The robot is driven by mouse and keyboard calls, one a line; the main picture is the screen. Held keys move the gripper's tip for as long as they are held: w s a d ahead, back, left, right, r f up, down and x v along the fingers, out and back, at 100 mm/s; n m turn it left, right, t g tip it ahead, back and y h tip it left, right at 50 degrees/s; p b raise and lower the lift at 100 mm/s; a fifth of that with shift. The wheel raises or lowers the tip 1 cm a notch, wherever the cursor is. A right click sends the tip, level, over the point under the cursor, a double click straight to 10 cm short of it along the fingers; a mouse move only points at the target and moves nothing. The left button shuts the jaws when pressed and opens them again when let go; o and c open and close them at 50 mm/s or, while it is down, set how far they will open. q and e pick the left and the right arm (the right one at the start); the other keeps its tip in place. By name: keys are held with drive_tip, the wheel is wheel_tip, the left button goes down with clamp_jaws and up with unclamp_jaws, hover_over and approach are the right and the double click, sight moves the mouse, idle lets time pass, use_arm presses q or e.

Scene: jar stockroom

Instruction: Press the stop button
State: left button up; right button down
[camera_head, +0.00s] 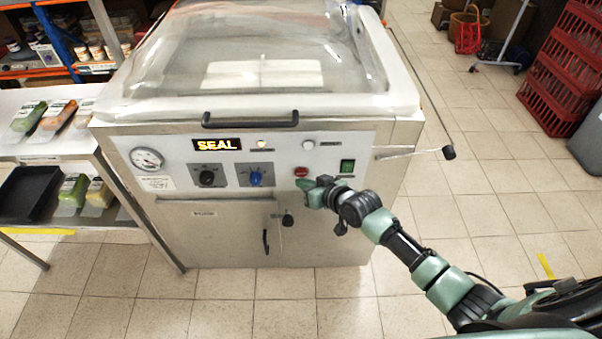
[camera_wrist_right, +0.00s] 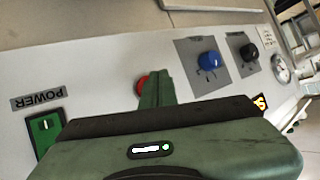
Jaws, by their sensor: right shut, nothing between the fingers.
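The red stop button (camera_head: 301,171) is on the front panel of the sealing machine (camera_head: 275,147), left of the green power switch (camera_head: 347,166). In the right wrist view the button (camera_wrist_right: 141,85) shows beside the fingers, partly hidden by them. My right gripper (camera_head: 305,184) is shut and empty, with its fingertips close to the panel just below the button. The shut fingers also show in the right wrist view (camera_wrist_right: 156,82). I cannot tell whether they touch the button. My left gripper is not in view.
The panel also holds a lit SEAL display (camera_head: 217,144), a black knob (camera_head: 207,177), a blue knob (camera_head: 255,178) and a gauge (camera_head: 147,159). A lever (camera_head: 448,152) sticks out right. A shelf table (camera_head: 60,147) stands left. Red crates (camera_head: 560,75) stand back right.

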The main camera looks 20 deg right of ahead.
drive_tip(key=shift+w, duration=0.15)
drive_tip(key=shift+w+d, duration=0.1)
drive_tip(key=shift+w, duration=0.2)
drive_tip(key=shift+w+d+b, duration=0.15)
drive_tip(key=shift+w+b, duration=0.25)
drive_tip(key=shift+b, duration=0.05)
idle(0.8)
drive_tip(key=shift+s+a+p, duration=0.25)
drive_tip(key=shift+s+p, duration=0.55)
drive_tip(key=shift+s, duration=0.05)
